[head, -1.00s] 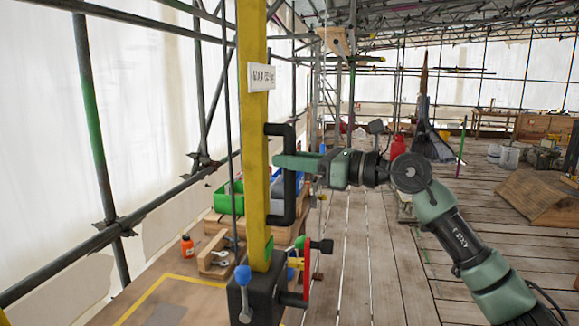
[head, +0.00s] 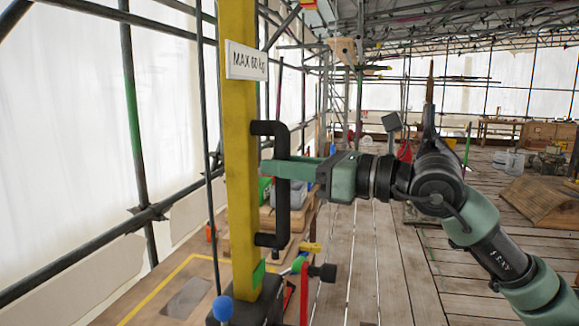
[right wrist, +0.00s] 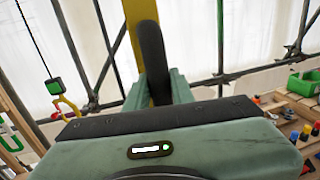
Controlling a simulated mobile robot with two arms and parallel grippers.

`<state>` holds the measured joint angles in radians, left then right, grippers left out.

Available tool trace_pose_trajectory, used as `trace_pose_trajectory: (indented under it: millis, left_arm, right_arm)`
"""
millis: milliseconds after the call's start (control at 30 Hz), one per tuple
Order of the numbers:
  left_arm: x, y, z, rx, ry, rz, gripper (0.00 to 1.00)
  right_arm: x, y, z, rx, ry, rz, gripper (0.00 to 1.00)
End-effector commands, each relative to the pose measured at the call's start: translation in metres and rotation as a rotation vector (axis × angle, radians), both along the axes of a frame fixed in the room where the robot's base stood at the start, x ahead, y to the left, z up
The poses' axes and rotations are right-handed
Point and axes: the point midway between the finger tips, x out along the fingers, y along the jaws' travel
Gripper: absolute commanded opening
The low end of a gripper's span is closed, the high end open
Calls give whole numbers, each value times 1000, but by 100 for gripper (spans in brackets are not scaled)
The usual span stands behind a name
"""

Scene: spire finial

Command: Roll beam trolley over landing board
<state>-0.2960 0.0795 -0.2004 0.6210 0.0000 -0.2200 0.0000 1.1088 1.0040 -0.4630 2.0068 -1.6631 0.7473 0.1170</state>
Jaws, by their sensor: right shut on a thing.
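My right gripper (head: 280,168) reaches in from the right and is shut on the upright bar of a black handle (head: 283,215). The handle is fixed to the side of a yellow post (head: 241,150) with a "MAX 60 kg" sign (head: 247,62). In the right wrist view the handle (right wrist: 153,55) stands between my gripper's fingers (right wrist: 165,92), with the post behind. The post stands in a dark base (head: 262,305), cut off at the bottom. I cannot make out a beam trolley; the post's top is out of frame. My left gripper is not in view.
A wooden surface with a yellow line (head: 150,300) and grey patch (head: 187,297) lies at bottom left. A blue-knobbed lever (head: 222,307) and a red lever (head: 304,290) flank the base. Scaffold tubes (head: 133,110) run along the left.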

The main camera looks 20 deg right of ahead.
Motion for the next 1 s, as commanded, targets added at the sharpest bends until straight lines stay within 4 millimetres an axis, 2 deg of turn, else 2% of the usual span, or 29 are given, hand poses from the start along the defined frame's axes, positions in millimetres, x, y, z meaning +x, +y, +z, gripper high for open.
trace_pose_trajectory:
  millis: [200,533,567,600,633,1000]
  left_arm:
    - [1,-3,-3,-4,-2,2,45]
    - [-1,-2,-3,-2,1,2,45]
    - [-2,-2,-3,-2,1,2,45]
    - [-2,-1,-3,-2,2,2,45]
    - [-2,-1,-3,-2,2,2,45]
    - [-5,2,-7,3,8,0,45]
  right_arm:
    - [-9,7,-1,1,1,1,0]
    - [-10,8,-1,1,3,3,0]
    - [-10,8,-1,1,3,3,29]
    - [-10,8,-1,1,4,3,40]
    - [-10,8,-1,1,3,3,45]
    - [-12,3,-2,1,1,-1,45]
